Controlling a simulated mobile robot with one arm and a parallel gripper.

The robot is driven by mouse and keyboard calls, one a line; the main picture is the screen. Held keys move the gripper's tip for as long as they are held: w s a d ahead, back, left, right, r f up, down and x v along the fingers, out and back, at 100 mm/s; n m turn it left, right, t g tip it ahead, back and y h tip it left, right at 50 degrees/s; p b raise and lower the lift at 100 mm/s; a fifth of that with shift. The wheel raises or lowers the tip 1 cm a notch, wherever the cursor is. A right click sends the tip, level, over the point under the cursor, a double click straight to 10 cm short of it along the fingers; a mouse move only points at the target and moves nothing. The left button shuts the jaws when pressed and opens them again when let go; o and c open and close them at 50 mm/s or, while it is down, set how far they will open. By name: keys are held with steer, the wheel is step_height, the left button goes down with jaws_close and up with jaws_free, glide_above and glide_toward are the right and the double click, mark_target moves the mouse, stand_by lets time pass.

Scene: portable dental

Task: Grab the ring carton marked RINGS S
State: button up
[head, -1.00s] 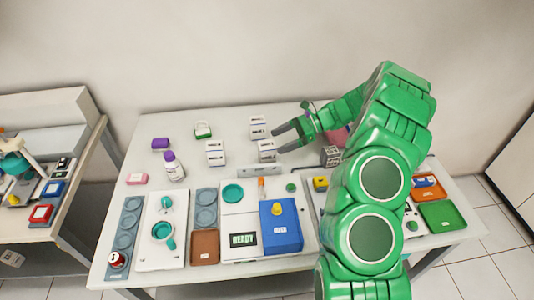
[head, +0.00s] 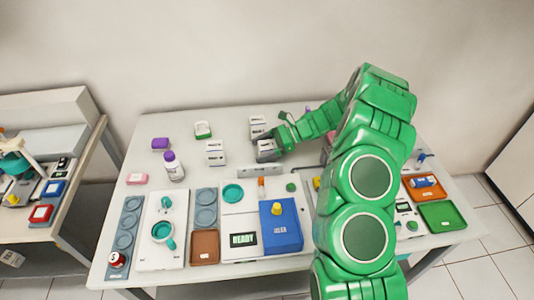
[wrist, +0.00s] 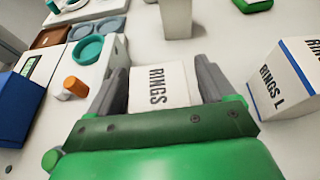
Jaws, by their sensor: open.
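A white carton (wrist: 160,84) marked RINGS stands between my gripper's two fingers in the wrist view. Any letter after RINGS is hidden or cannot be read. In the head view this carton (head: 266,153) is partly covered by my gripper (head: 268,146). My gripper (wrist: 160,74) is open, with one finger on each side of the carton; I cannot tell whether they touch it. Another white carton (wrist: 285,78), marked RINGS L with a blue edge, stands just right of the right finger; it also shows behind in the head view (head: 257,126).
Another white carton (head: 215,153) stands to the left, beyond the fingers. A white bottle (head: 173,168) with a purple cap is farther left. A grey raised piece (head: 260,170) lies in front.

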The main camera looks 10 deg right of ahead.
steer(key=shift+c, duration=0.5)
steer(key=c, duration=1)
steer(key=shift+o, duration=0.2)
